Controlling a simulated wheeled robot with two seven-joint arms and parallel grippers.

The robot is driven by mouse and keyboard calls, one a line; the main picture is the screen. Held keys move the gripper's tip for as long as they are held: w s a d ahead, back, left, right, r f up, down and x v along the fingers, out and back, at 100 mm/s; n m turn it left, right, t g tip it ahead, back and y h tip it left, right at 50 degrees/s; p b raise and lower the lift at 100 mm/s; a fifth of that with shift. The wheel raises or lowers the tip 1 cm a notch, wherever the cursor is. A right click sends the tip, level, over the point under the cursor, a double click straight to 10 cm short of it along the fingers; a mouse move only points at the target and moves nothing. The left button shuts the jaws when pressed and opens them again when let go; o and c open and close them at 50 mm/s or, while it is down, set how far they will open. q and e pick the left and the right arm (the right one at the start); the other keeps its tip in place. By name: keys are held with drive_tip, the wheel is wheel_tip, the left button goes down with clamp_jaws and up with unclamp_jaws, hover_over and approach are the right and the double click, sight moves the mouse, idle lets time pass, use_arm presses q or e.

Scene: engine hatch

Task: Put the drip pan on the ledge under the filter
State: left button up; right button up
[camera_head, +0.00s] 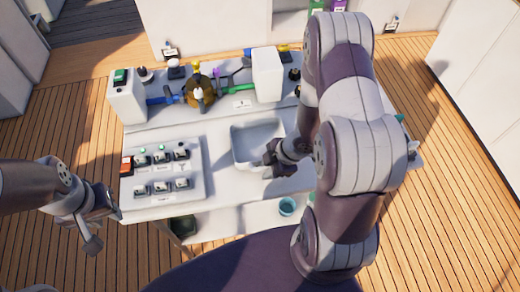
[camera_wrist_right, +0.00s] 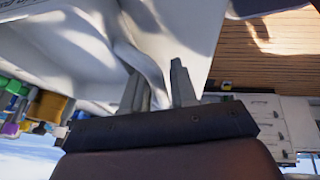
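The drip pan (camera_head: 240,131) is a white, shallow rectangular tray near the middle of the workbench in the head view. Its pale wall (camera_wrist_right: 150,45) fills the upper middle of the right wrist view. My right gripper (camera_head: 270,158) is at the pan's right front corner. Its fingers (camera_wrist_right: 160,90) are spread, with the pan's edge reaching between them, closer to the left finger; a gap shows beside the right one.
A panel of switches (camera_head: 163,170) occupies the bench's left front. White boxes (camera_head: 127,98) (camera_head: 267,74) stand at both ends of the pipework. My right arm covers the bench's right part.

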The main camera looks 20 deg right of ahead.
drive_tip(key=shift+w+a+f, duration=0.2)
drive_tip(key=shift+w+f, duration=0.05)
drive_tip(key=shift+f, duration=0.25)
clamp_jaws()
drive_tip(key=shift+r, duration=0.1)
